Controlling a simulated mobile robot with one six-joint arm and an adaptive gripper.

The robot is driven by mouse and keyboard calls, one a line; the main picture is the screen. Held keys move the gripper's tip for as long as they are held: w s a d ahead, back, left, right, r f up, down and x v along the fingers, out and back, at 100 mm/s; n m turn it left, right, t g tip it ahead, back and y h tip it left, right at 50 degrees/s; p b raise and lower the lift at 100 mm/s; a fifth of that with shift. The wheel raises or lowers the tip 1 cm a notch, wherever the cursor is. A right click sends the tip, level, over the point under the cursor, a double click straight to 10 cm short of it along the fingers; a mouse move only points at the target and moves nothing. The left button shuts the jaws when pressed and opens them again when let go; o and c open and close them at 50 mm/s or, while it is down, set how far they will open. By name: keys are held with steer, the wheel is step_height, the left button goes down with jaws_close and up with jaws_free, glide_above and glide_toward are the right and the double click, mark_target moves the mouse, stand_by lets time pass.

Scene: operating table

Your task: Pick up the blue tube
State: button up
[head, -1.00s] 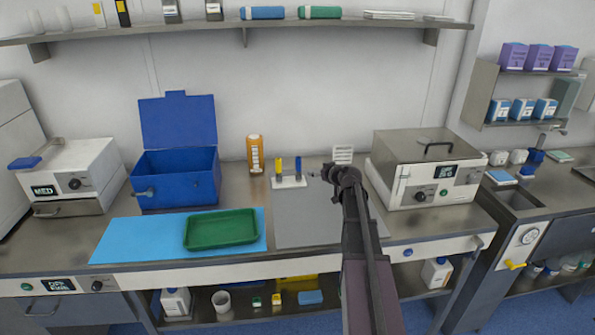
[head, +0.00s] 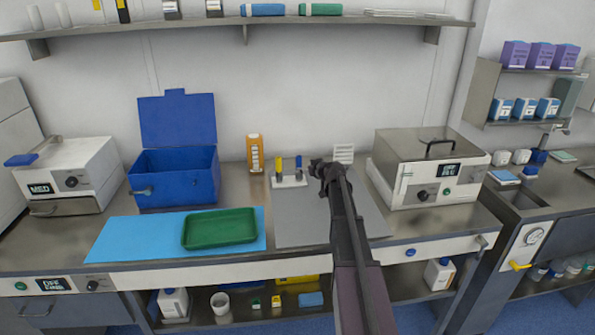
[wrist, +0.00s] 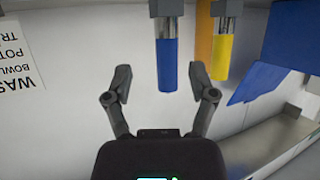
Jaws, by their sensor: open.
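The blue tube (head: 299,163) stands upright in a small white rack (head: 289,182) at the back of the table, with the yellow tube (head: 279,164) to its left. My gripper (head: 316,168) is just to the right of the blue tube. In the wrist view my gripper (wrist: 160,84) is open and empty, its two fingers spread apart. The blue tube (wrist: 168,62) shows there just beyond the fingertips, roughly in line with the gap between them. The yellow tube (wrist: 223,52) is to its right, outside the gap.
A blue open box (head: 172,180) and a green tray (head: 219,229) are further left. A white-fronted steel device (head: 428,168) stands to the right. The grey mat (head: 300,226) in front is bare.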

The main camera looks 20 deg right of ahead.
mark_target(300, 166)
steer(key=shift+a+r+b+x, duration=0.15)
steer(key=shift+b+x, duration=0.1)
steer(key=shift+x, duration=0.65)
steer(key=shift+a+r+b+x, duration=0.1)
steer(key=shift+b+x, duration=0.1)
steer(key=shift+x, duration=0.65)
steer(key=shift+a+b+x, duration=0.15)
steer(key=shift+b+x, duration=0.1)
steer(key=shift+x, duration=0.65)
jaws_close()
